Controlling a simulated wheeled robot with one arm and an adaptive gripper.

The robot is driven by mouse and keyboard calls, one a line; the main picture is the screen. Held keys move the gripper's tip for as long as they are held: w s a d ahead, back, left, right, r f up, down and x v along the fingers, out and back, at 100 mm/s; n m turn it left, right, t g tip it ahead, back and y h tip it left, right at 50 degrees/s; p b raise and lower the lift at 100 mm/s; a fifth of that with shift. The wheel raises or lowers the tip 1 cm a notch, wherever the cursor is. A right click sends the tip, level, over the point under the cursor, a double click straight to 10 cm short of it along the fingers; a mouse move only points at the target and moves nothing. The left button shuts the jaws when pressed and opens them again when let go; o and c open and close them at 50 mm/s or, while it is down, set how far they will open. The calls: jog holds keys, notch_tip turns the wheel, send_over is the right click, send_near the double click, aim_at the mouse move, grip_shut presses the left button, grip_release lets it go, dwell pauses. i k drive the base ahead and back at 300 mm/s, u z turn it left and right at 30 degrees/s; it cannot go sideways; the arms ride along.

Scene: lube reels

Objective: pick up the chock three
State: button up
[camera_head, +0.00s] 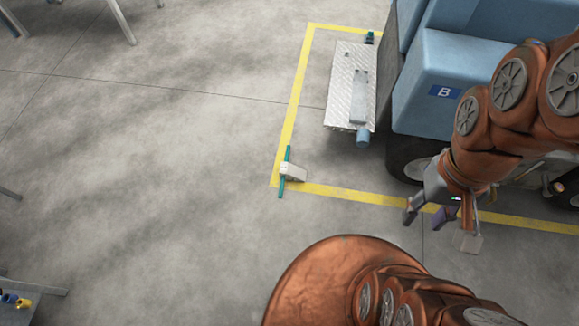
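A small off-white block with a long teal bar, which looks like a chock (293,172), sits on the floor at the corner of the yellow line in the camera_head view. I cannot read a number on it. My gripper (440,228) hangs at the right, well apart from this block, in front of the blue vehicle. Its fingers are spread and it looks open and empty. A small dark and teal item (370,38) stands at the far end of the metal step; I cannot tell whether it is another chock.
A blue vehicle (440,70) marked B fills the upper right, with a metal tread step (345,85) beside it. A yellow floor line (295,95) borders it. A table corner (30,288) with small coloured items is at lower left. The grey floor at left is mostly clear.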

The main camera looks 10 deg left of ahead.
aim_at(288, 171)
jog(key=z, duration=0.3)
jog(key=i, duration=0.4)
jog(key=u, duration=2.7)
